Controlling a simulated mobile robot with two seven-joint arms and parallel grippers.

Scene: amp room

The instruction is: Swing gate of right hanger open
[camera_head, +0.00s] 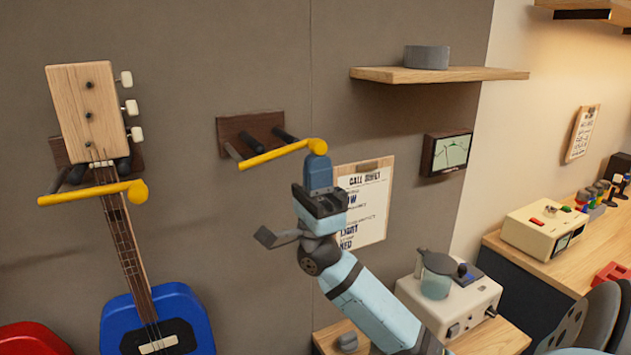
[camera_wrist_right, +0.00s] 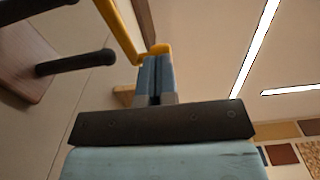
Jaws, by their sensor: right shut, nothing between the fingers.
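The right hanger is a dark wooden wall block (camera_head: 235,128) with two dark prongs. Its yellow gate (camera_head: 275,155) lies across the front of the prongs, with a round knob at its right end. My right gripper (camera_head: 318,163) is shut and empty, its fingertips pointing up at the knob. In the right wrist view the shut fingers (camera_wrist_right: 157,65) are at the gate's knob end (camera_wrist_right: 160,48), and the prongs (camera_wrist_right: 75,62) are to the left. I cannot tell whether the fingers touch the knob. My left gripper is not in view.
A blue guitar (camera_head: 160,315) hangs on the left hanger behind another yellow gate (camera_head: 90,193). A clipboard (camera_head: 370,205) is on the wall behind my right arm. A shelf (camera_head: 440,75) juts out above right. A cream device (camera_head: 450,305) stands at lower right.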

